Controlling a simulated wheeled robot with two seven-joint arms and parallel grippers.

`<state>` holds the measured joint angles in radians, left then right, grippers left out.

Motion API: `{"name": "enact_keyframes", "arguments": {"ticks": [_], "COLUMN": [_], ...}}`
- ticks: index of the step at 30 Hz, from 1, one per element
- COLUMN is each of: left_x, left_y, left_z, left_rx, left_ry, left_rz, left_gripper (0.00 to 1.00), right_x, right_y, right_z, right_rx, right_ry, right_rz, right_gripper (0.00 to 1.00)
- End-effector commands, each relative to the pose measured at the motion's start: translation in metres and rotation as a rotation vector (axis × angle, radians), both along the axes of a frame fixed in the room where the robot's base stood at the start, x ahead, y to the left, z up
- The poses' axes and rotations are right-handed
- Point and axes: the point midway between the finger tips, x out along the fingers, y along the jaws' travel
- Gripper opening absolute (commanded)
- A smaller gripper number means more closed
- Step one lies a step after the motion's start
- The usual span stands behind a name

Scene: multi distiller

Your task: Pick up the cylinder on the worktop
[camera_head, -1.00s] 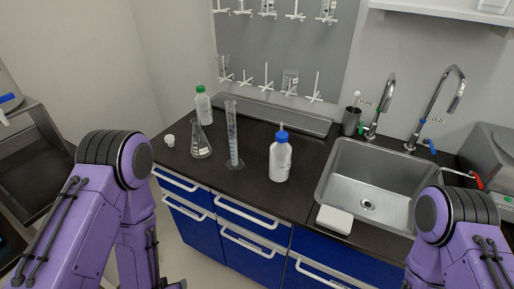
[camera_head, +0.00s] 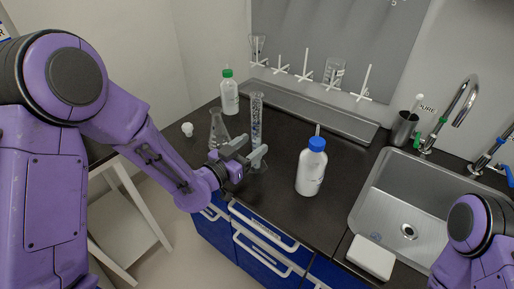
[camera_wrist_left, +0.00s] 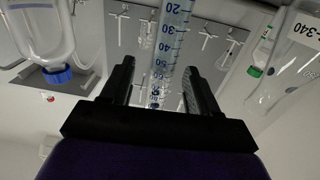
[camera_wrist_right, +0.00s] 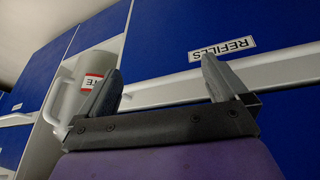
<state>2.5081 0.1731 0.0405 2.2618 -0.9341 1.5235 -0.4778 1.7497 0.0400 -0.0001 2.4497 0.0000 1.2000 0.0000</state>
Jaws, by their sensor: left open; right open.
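The cylinder is a tall clear graduated cylinder (camera_head: 257,118) that stands upright on the dark worktop (camera_head: 285,199). My left gripper (camera_head: 259,156) is at its lower part in the head view. In the left wrist view the graduated cylinder (camera_wrist_left: 172,40), with blue markings, shows between the two open fingers of my left gripper (camera_wrist_left: 158,85). I cannot tell whether either finger touches it. My right gripper (camera_wrist_right: 160,85) is open and empty, low in front of blue cabinet fronts; it is out of sight in the head view.
A conical flask (camera_head: 217,130) stands just left of the cylinder, close to my left gripper. A blue-capped white bottle (camera_head: 311,170) stands to the right. A green-capped bottle (camera_head: 229,95) is behind. The sink (camera_head: 383,190) and white box (camera_head: 371,257) are further right.

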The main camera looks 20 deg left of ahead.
Motion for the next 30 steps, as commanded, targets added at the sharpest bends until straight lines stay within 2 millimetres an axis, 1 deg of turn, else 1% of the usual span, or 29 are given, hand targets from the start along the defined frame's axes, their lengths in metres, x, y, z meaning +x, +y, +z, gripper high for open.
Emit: {"name": "enact_keyframes", "arguments": {"ticks": [1,3,6,13,14,15,17,18,19,30], "left_x": [0.009,0.020,0.030,0.031,0.031,0.031,0.031,0.031,0.031,0.031], "left_y": [-0.002,-0.007,-0.010,-0.010,-0.010,-0.010,-0.010,-0.010,-0.010,-0.010], "left_z": [0.003,0.001,-0.001,-0.002,-0.002,-0.002,-0.002,-0.002,-0.002,0.002], "left_rx": [0.000,0.000,-0.001,-0.001,-0.001,-0.001,0.000,0.000,0.000,-0.001], "left_ry": [0.001,0.001,0.001,0.003,0.003,0.003,0.002,0.002,0.002,0.000], "left_rz": [0.001,0.001,0.004,0.005,0.005,0.005,0.005,0.005,0.005,0.005], "left_gripper": [0.60,0.60,0.60,0.60,0.50,0.37,0.18,0.05,0.00,0.00], "right_x": [0.000,0.000,0.000,0.000,0.000,0.000,0.000,0.000,0.000,0.000], "right_y": [0.000,0.000,0.000,0.000,0.000,0.000,0.000,0.000,0.000,0.000], "right_z": [0.009,0.012,0.014,0.013,0.013,0.013,0.013,0.013,0.013,0.015], "right_rx": [0.000,0.000,0.000,0.000,0.000,0.000,0.000,0.000,0.000,0.000], "right_ry": [0.000,0.000,0.000,0.000,0.000,0.000,0.000,0.000,0.000,0.000], "right_rz": [0.000,0.000,0.000,0.000,0.000,0.000,0.000,0.000,0.000,0.000], "right_gripper": [1.00,1.00,1.00,1.00,1.00,1.00,1.00,1.00,1.00,1.00]}}
